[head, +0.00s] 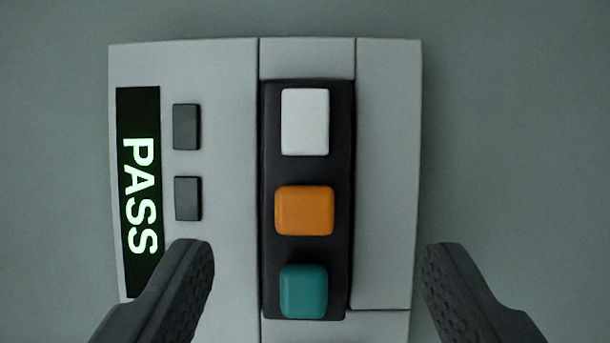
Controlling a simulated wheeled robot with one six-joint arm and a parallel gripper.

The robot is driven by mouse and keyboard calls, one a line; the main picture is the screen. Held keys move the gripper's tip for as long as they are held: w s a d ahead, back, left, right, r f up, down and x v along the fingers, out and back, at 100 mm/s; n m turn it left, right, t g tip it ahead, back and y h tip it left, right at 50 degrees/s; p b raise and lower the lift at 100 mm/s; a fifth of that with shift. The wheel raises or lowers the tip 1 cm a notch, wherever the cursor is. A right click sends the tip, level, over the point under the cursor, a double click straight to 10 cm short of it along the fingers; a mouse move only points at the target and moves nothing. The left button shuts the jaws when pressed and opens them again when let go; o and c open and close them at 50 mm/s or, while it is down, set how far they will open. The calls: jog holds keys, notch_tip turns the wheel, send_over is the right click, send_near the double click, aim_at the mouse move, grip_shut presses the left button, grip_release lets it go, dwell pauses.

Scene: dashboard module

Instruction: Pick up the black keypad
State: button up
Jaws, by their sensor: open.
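The black keypad (341,170) is a long dark strip set upright in the picture in the middle of a light grey dashboard module (388,180). It bears a white button (305,121), an orange button (304,210) and a teal button (303,291). My gripper (318,255) is open and empty. Its left finger shows over the left part of the module, and its right finger shows just right of the module's right edge. The keypad's lower part appears between the fingers, and neither finger touches it in this view.
A dark display (140,110) reading "PASS" turned sideways is at the module's left. Two small dark grey buttons, an upper one (187,127) and a lower one (187,199), sit beside it. Plain grey surface (510,120) around the module is clear.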

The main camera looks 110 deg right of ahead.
aim_at(304, 222)
jog(key=x, duration=0.4)
jog(key=shift+s+f, duration=0.25)
jog(key=shift+f, duration=0.2)
jog(key=c, duration=1.1)
